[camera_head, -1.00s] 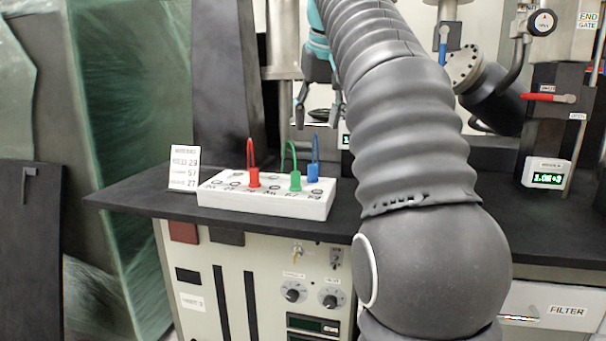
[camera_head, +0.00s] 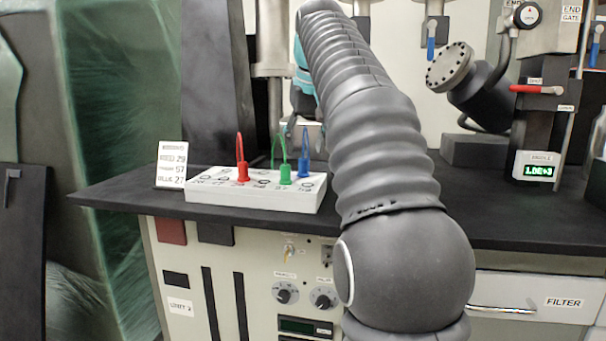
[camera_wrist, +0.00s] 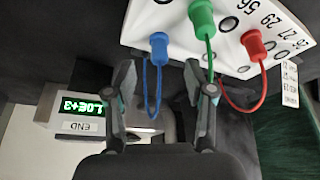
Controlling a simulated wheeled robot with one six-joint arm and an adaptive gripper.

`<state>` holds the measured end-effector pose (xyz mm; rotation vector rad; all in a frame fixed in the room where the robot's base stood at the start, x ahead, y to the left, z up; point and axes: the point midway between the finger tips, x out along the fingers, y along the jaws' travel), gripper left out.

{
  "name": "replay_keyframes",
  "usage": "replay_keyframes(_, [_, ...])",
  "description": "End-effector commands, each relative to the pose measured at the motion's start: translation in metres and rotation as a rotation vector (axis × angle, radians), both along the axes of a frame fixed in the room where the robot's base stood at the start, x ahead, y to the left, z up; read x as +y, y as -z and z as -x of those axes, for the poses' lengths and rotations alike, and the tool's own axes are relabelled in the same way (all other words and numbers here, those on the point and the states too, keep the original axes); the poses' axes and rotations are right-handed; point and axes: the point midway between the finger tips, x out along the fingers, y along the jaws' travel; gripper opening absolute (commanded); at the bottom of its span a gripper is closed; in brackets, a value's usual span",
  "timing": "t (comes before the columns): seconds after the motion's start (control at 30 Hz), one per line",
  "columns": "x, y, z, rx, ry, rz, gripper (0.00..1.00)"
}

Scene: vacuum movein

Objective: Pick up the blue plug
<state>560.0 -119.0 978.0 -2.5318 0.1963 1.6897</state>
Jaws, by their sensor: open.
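The blue plug (camera_head: 304,168) stands upright at the right end of the white socket block (camera_head: 250,200), with its blue cord loop rising above it. In the wrist view the blue plug (camera_wrist: 158,44) is near the top, just beyond the fingertips. Its loop hangs between the two fingers without either visibly closed on it. My gripper (camera_wrist: 162,78) is open and empty. In the head view it is partly hidden behind my arm and the loops, close to the blue plug.
A green plug (camera_head: 285,174) stands just left of the blue one, and a red plug (camera_head: 243,172) further left. A label card (camera_head: 171,164) stands at the block's left end. The black bench top (camera_head: 130,193) is clear to the left. A display box (camera_head: 537,166) is at right.

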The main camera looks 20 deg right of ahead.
Motion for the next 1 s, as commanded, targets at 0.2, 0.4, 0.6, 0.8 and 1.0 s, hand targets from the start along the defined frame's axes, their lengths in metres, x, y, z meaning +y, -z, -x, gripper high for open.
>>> replay_keyframes(0.2, [-0.003,0.024,-0.013,0.002,0.000,0.000,0.54])
replay_keyframes(0.4, [-0.004,0.045,-0.022,0.001,0.000,0.000,0.54])
replay_keyframes(0.6, [-0.004,0.044,-0.023,0.000,0.000,0.000,0.54])
replay_keyframes(0.8, [-0.004,0.044,-0.022,0.001,0.000,0.000,0.11])
replay_keyframes(1.0, [-0.004,0.045,-0.022,0.002,0.000,0.000,0.00])
